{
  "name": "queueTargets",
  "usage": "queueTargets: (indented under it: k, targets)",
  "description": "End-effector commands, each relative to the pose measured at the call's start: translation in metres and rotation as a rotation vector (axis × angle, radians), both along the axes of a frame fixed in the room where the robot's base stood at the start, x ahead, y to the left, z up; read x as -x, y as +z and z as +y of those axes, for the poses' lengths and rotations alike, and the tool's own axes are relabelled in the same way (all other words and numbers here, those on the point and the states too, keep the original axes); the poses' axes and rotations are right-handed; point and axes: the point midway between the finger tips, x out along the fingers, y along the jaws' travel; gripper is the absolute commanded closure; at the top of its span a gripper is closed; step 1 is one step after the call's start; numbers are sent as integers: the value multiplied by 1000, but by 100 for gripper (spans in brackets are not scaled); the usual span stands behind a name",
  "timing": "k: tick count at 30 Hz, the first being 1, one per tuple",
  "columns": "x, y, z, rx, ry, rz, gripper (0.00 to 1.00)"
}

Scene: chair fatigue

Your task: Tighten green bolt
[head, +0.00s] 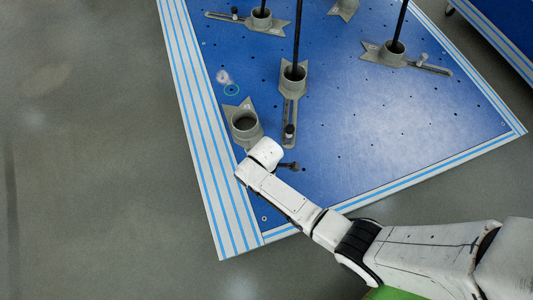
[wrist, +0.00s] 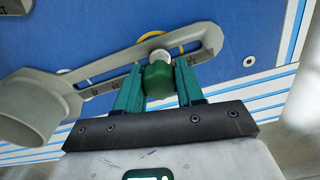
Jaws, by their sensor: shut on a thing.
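The green bolt (wrist: 157,82) has a green knob with a pale round part beyond it, and sits at the slotted arm of a grey fixture (wrist: 100,68) in the wrist view. My gripper (wrist: 159,68) has its two teal fingers on either side of the green knob, shut on it. The fixture's round cup lies to the left in the wrist view. In the head view a grey fixture (head: 245,124) stands beside my white wrist, which hides my fingers and the green bolt.
A blue board (head: 400,130) with small holes and striped edges carries several grey fixtures. A black pole rises from a nearby fixture (head: 294,74), and another from the right fixture (head: 396,47). A yellow ring (wrist: 165,38) lies behind the slot. The board's right part is mostly clear.

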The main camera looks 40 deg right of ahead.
Motion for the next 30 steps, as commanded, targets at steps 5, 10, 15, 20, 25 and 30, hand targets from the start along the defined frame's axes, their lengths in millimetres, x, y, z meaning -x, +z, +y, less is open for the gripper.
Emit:
queueTargets:
  k: [5, 10, 15, 20, 25, 30]
  targets:
    - [0, 0, 0, 0, 0, 0, 91]
    - [0, 1, 0, 0, -38, 0, 94]
    - [0, 2, 0, 0, -222, 1, 95]
    - [0, 1, 0, -1, -339, 0, 95]
    - [0, 0, 0, -1, -353, 0, 95]
    - [0, 0, 0, -1, -366, 0, 95]
